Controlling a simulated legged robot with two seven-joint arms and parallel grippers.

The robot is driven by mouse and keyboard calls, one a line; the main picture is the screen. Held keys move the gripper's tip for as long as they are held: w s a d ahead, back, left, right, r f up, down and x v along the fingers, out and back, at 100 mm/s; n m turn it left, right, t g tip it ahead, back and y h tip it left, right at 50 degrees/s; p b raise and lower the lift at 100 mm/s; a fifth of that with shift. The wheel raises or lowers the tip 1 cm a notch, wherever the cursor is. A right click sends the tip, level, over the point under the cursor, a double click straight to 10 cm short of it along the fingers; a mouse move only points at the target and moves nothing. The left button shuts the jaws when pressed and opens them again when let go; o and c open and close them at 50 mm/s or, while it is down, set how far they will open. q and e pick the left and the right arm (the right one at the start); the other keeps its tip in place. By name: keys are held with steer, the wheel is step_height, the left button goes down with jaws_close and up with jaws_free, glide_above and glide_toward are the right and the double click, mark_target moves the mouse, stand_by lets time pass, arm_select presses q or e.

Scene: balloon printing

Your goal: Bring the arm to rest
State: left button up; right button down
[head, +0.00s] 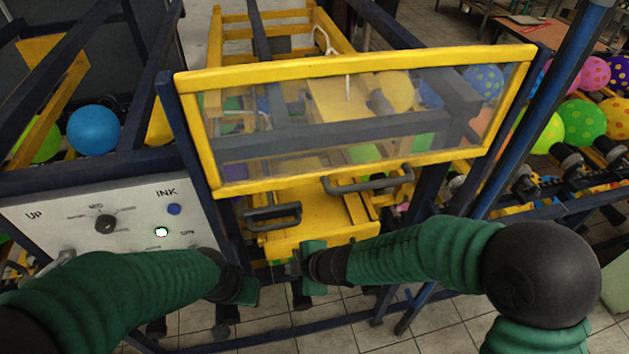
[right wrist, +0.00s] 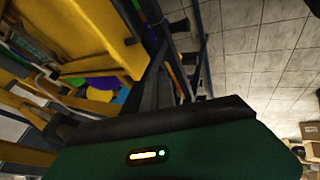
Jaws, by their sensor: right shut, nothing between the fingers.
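My right gripper (head: 296,270) is shut and empty, just below the front of the yellow drawer-like part (head: 318,238) of the printing machine. In the right wrist view its green housing and black front edge fill the bottom, with nothing held. My left gripper (head: 246,290) is low and to the left, below the control panel (head: 120,228); its fingers are too hidden to tell open from shut. Both forearms reach in front of the machine, with a small gap between the grippers.
A yellow-framed clear guard (head: 350,112) with a dark handle (head: 370,183) stands above my grippers. A second handle (head: 272,216) is on the yellow part. The panel has a dark knob (head: 106,224) and a lit button (head: 161,232). Balloons (head: 584,122) line the right side. Tiled floor lies below.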

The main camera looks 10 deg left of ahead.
steer(key=s+d+f+m+h+b, duration=0.15)
steer(key=d+f+m+b, duration=0.25)
steer(key=d, duration=0.4)
steer(key=w+d+f+m+h+b, duration=0.1)
steer(key=d+f+m+h+b, duration=0.2)
steer(key=d, duration=0.4)
steer(key=s+d+f+m+h+b, duration=0.1)
steer(key=d+f+m+b, duration=0.35)
steer(key=d, duration=0.35)
steer(key=s+d+f+m+g+b, duration=0.1)
steer(key=s+d+f+m+b, duration=0.2)
steer(key=s+d+m+b, duration=0.2)
steer(key=s+d+m, duration=0.2)
steer(key=s+m, duration=0.1)
steer(key=m, duration=0.1)
steer(key=shift+d+h, duration=0.3)
steer(key=shift+h, duration=0.05)
steer(key=shift+s+d, duration=0.2)
steer(key=shift+d, duration=0.05)
steer(key=shift+a, duration=0.15)
